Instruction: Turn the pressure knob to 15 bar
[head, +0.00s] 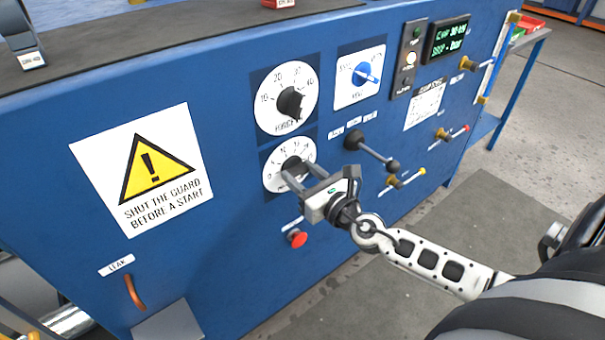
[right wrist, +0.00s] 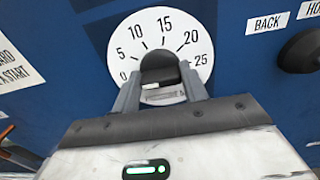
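The pressure knob (right wrist: 160,68) is a dark round-topped knob on a white dial (right wrist: 122,52) marked 0 to 25 in steps of five. In the head view this is the lower dial (head: 270,180), partly covered by my gripper. My right gripper (head: 298,166) is at the dial, with its fingers apart. In the right wrist view its fingertips (right wrist: 160,72) flank the knob, with no clear gap on either side. I cannot tell whether they press on it. My left gripper is out of view.
A larger dial (head: 268,108) with a black knob sits just above. A blue-knob selector (head: 343,94) is at upper right. A black lever (head: 376,153) stands out to the right, and a red button (head: 297,239) lies below. A warning sign (head: 105,160) is at left.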

